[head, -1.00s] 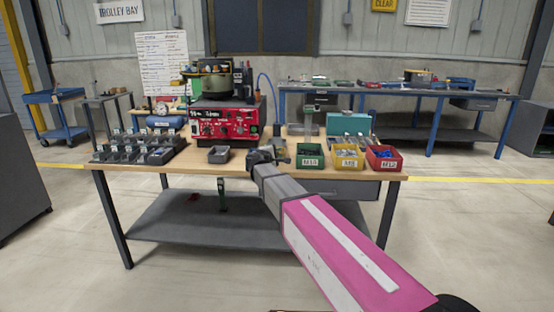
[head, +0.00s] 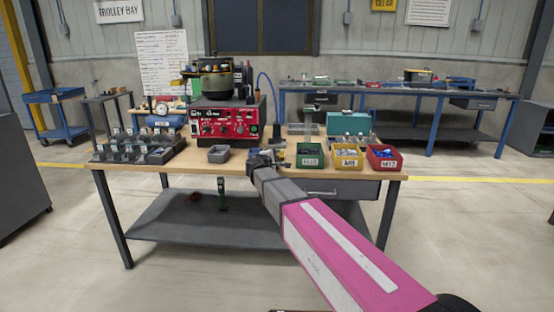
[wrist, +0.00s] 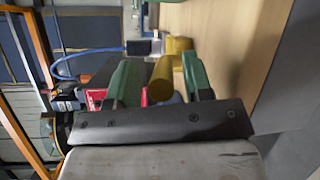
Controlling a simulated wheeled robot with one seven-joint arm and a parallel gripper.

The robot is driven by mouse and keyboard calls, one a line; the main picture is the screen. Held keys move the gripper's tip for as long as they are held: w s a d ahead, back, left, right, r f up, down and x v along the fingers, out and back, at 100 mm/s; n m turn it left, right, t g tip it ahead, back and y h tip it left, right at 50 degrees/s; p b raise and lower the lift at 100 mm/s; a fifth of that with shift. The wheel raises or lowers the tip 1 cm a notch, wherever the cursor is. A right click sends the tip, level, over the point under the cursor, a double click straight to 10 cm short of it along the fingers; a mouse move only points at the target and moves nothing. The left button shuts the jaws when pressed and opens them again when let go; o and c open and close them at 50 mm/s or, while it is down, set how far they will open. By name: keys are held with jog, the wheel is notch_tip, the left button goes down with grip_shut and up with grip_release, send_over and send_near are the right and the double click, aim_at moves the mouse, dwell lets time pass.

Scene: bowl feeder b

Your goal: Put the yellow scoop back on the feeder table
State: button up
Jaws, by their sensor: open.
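The yellow scoop (wrist: 162,78) shows in the wrist view as a yellow rounded handle-like part and a second yellow part beyond it, close to the wooden top of the feeder table (wrist: 245,45). My gripper (wrist: 160,65) has its two green fingers apart, one on each side of the nearer yellow part in this view. Whether they touch it cannot be told. In the head view my gripper (head: 267,154) is over the front middle of the feeder table (head: 190,170), and a small bit of yellow shows just right of it. The arm hides the rest.
A grey bin (head: 219,154) stands left of my gripper. Green (head: 310,156), yellow (head: 347,158) and red (head: 384,159) bins stand to the right. The red feeder unit (head: 227,122) is behind. Bare tabletop lies along the front edge.

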jog(key=v, duration=1.2)
jog(key=s+d+f+m+g, duration=0.35)
jog(key=d+f, duration=0.35)
jog(key=d, duration=0.3)
jog(key=s+d+f+m+g, duration=0.3)
jog(key=d+f+g, duration=0.1)
jog(key=d+f, duration=0.45)
jog(key=s+d+f+m+g+y, duration=0.3)
jog(key=s+d+f+m+y, duration=0.1)
jog(key=s, duration=0.4)
jog(key=s+d+f+m+g+y, duration=0.4)
jog(key=s+d+f+m, duration=0.1)
jog(key=s+d+f, duration=0.1)
jog(key=shift+s+d+f, duration=0.4)
jog(key=shift+s+d, duration=0.05)
jog(key=shift+s, duration=0.75)
